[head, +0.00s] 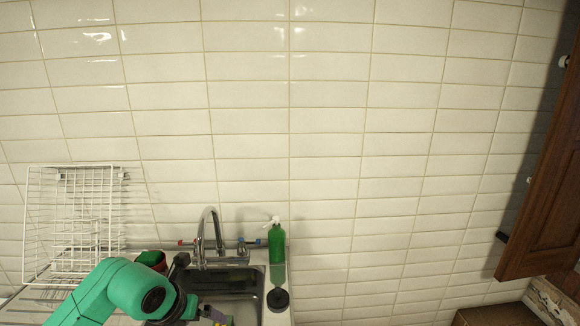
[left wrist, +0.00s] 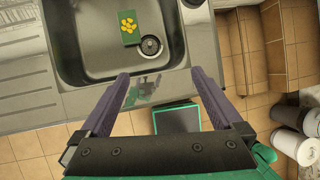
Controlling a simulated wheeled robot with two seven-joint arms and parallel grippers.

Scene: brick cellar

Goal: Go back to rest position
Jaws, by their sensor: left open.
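My left arm comes in from the lower left of the head view, with its left gripper (head: 212,314) low in front of the sink (head: 245,312). In the left wrist view the left gripper (left wrist: 160,85) has its two purple fingers spread wide with nothing between them. The fingers are over the front edge of the steel sink (left wrist: 75,65). My right gripper is in neither view.
A green spray bottle (head: 277,245) and a dark round item (head: 278,299) stand right of the faucet (head: 210,235). A white wire rack (head: 75,225) is at left. Wooden cabinet door (head: 548,200) at right.

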